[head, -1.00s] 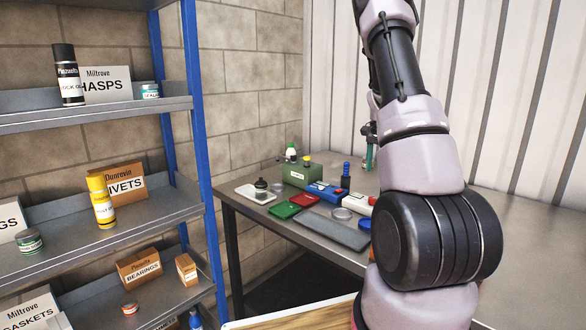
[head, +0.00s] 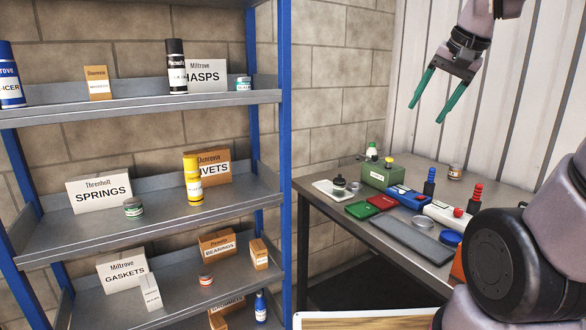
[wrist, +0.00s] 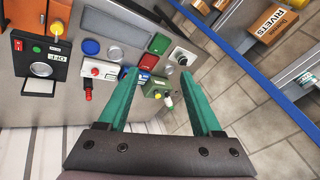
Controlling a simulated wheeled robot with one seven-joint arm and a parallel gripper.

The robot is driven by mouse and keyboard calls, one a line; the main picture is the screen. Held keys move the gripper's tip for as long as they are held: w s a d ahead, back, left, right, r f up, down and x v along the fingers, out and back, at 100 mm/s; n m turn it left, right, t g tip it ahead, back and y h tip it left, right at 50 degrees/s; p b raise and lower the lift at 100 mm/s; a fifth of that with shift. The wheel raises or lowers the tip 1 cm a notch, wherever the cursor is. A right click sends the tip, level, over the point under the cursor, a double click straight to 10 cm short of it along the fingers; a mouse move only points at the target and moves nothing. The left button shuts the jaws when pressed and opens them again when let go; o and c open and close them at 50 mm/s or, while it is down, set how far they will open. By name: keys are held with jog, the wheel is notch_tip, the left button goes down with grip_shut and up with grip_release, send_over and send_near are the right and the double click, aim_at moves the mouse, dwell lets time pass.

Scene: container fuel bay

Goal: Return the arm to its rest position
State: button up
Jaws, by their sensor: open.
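My gripper (head: 436,99) has two green fingers, spread wide apart with nothing between them. In the head view it hangs in the air at the upper right, above the metal bench (head: 435,267) and in front of the white corrugated wall. In the wrist view the open fingers of my gripper (wrist: 166,92) point toward the bench edge and the tiled floor. My arm (head: 510,250) runs along the right side of the head view, and part of it lies outside the picture.
The bench holds a green box (head: 378,177), red and green trays, a blue device (head: 407,198), a white device (head: 447,214) and a small jar (head: 455,171). A blue-framed shelf (head: 284,130) with boxes and cans stands on the left. Air around my gripper looks clear.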

jog(key=s+a+n+t, duration=0.1)
jog(key=s+a, duration=0.3)
jog(key=s, duration=0.4)
jog(key=shift+s+a+n+t, duration=0.2)
jog(key=shift+n+t, duration=0.2)
jog(key=shift+n, duration=0.3)
jog(key=shift+r, duration=0.1)
